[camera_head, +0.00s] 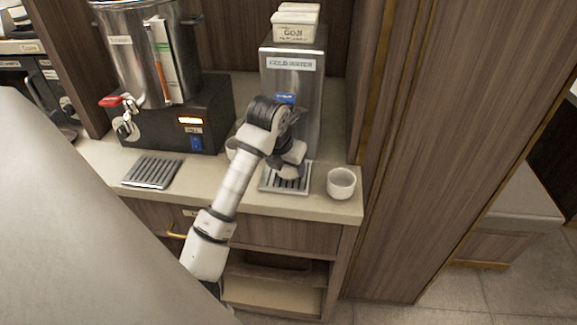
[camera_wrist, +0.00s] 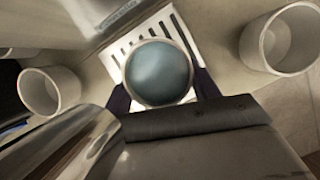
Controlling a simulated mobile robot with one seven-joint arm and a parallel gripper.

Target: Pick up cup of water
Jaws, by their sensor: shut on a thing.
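The cup of water (camera_wrist: 160,72) is in the middle of the wrist view, seen from above, with a round, blue-grey water surface inside its rim. The dark fingers of my gripper (camera_wrist: 162,94) are on either side of the cup and shut on it. The cup is over or on the slotted drip tray (camera_wrist: 116,52); I cannot tell whether it touches the tray. In the head view my gripper (camera_head: 290,172) is low over the drip tray (camera_head: 303,188), in front of the cold water dispenser (camera_head: 292,82). My arm hides most of the held cup there.
An empty white cup (camera_head: 341,183) stands right of the tray near the counter's front edge. Another white cup (camera_head: 231,148) is left of it, partly behind my arm. A steel urn (camera_head: 145,50) with a red-handled tap and a second drip tray (camera_head: 152,171) are further left. A wooden panel (camera_head: 460,120) bounds the right.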

